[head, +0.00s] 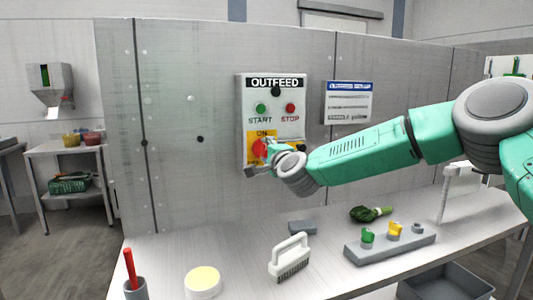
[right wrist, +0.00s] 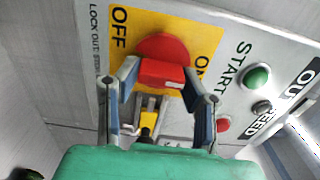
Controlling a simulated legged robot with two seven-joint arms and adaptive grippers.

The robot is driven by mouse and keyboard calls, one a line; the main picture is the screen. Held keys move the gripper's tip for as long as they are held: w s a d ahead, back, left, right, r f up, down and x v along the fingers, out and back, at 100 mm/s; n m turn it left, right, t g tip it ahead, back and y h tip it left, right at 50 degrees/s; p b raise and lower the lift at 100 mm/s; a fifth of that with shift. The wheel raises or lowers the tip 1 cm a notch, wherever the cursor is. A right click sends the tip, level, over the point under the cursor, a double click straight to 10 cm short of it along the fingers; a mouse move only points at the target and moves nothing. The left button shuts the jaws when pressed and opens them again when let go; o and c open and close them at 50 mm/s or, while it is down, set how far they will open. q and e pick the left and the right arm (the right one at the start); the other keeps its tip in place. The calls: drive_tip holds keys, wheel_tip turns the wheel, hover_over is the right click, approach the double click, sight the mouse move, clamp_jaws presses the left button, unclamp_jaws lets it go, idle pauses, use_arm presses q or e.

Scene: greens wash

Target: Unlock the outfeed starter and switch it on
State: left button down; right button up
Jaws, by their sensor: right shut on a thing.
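The grey OUTFEED starter box (head: 243,95) is on the upright panel, with a green START button (head: 260,109) and a red STOP button (head: 290,108). Below them, a red rotary switch (head: 258,148) sits on a yellow plate marked ON and OFF. My right gripper (head: 262,160) is at this switch. In the right wrist view its fingers (right wrist: 163,84) are shut on the red switch handle (right wrist: 162,74). Whether the handle points to ON or OFF is unclear. A small yellow and black part (right wrist: 149,113) shows below the handle; I cannot tell what it is. My left gripper is out of view.
A grey holder (head: 385,248) with green and yellow pieces stands on the bench. A printed sign (head: 348,102) hangs right of the box.

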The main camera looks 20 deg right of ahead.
drive_tip(key=shift+a+f, duration=0.1)
drive_tip(key=shift+f, duration=0.4)
drive_tip(key=o, duration=1.1)
drive_tip(key=shift+s, duration=0.1)
drive_tip(key=shift+o, duration=0.2)
drive_tip(key=shift+r, duration=0.15)
drive_tip(key=shift+r, duration=0.1)
drive_tip(key=s, duration=1.1)
drive_tip(key=shift+s+d, duration=0.35)
drive_tip(key=shift+d, duration=0.05)
